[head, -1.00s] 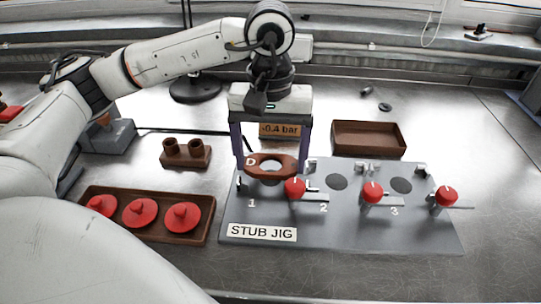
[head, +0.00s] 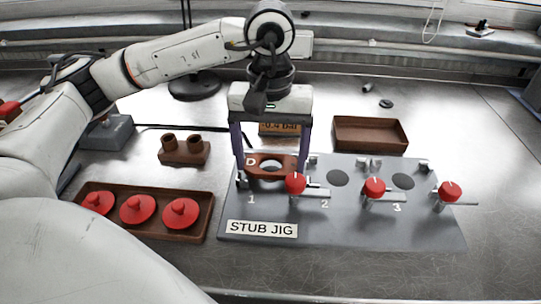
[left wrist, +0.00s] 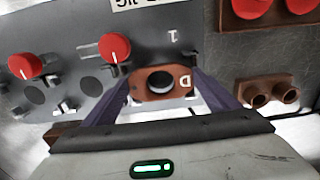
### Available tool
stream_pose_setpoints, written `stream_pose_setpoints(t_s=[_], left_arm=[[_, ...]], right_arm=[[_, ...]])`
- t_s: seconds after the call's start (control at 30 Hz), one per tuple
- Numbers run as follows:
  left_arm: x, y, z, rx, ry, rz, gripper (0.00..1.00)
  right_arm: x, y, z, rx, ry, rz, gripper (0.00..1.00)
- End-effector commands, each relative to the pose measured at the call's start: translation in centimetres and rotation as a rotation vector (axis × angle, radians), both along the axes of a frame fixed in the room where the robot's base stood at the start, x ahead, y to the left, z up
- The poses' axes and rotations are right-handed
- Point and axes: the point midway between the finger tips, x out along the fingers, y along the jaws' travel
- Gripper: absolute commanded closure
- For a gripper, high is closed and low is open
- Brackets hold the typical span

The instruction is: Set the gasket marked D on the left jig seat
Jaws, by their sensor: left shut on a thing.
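The gasket marked D (head: 252,163) is a reddish-brown plate with a round hole. It is between the fingers of my left gripper (head: 271,172), which is shut on it. It is at the left seat of the grey stub jig (head: 330,222), by the mark 1. Whether it touches the seat I cannot tell. The left wrist view shows the gasket (left wrist: 141,92) between the purple fingers of my left gripper (left wrist: 160,90), over the jig (left wrist: 60,60). A red knob (head: 295,183) stands at its front right. My right gripper is not in view.
The jig has two more red knobs (head: 374,188) (head: 449,191) and dark round seats at 2 (head: 337,178) and 3 (head: 403,181). A tray (head: 205,232) with red knobbed discs lies left. A brown two-post block (head: 184,154) and an empty brown tray (head: 370,134) stand behind.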

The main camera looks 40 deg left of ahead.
Motion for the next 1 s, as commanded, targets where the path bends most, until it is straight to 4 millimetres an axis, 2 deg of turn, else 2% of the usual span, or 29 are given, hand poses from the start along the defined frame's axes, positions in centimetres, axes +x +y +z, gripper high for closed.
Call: stream_pose_setpoints(t_s=[1.0], left_arm=[[0.01, -0.01, -0.48, 0.000, 0.000, 0.000, 0.41]], right_arm=[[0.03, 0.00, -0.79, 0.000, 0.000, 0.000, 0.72]])
